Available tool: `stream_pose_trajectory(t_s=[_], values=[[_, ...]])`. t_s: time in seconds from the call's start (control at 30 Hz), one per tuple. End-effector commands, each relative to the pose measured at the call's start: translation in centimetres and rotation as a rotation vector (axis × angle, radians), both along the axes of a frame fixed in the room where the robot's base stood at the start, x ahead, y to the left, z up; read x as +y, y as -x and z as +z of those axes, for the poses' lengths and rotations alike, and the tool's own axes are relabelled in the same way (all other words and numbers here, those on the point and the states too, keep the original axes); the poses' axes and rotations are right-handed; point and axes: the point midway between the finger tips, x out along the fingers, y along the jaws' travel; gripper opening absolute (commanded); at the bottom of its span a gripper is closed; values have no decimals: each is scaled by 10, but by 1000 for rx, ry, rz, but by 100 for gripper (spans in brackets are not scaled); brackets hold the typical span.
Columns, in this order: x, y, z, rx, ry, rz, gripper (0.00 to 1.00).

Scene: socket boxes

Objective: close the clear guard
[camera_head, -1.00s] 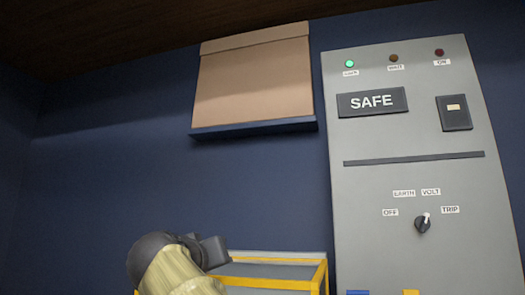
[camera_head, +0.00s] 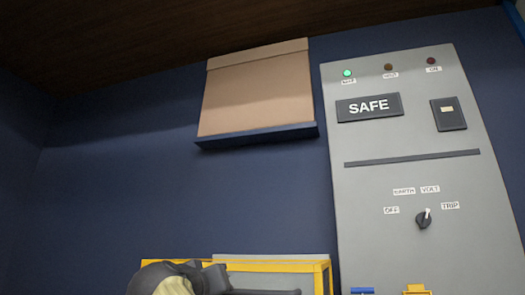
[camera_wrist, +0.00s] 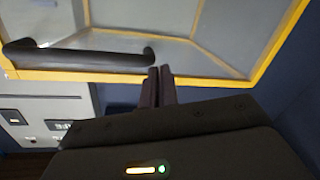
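The clear guard is a see-through panel in a yellow frame (camera_head: 245,267) at the bottom of the head view, cut off by the picture's edge. In the wrist view its yellow edge (camera_wrist: 105,77) and clear panes fill the upper part. A dark bar handle (camera_wrist: 85,58) lies along that edge. My gripper (camera_wrist: 159,72) has its two dark fingers side by side with nothing seen between them. The fingertips are at the right end of the handle, by the frame edge; I cannot tell if they touch. In the head view my dark wrist covers the guard's lower left.
A grey panel (camera_head: 395,170) with a SAFE sign, a lit green lamp (camera_head: 347,73) and a rotary knob (camera_head: 423,218) stands at right. A tan board on a blue ledge (camera_head: 257,135) hangs on the dark blue wall. The wall at left is clear.

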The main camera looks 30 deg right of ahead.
Motion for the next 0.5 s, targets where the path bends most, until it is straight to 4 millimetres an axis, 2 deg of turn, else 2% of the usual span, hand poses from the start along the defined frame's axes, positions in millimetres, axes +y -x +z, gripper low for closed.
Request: stream_pose_trajectory(t_s=[0.03, 0.37, 0.5], values=[[-10, -5, -26, 51, -25, -35, 0], [-10, -5, -25, 49, -25, -36, 0], [-7, -6, -17, 45, -23, -35, 0]])
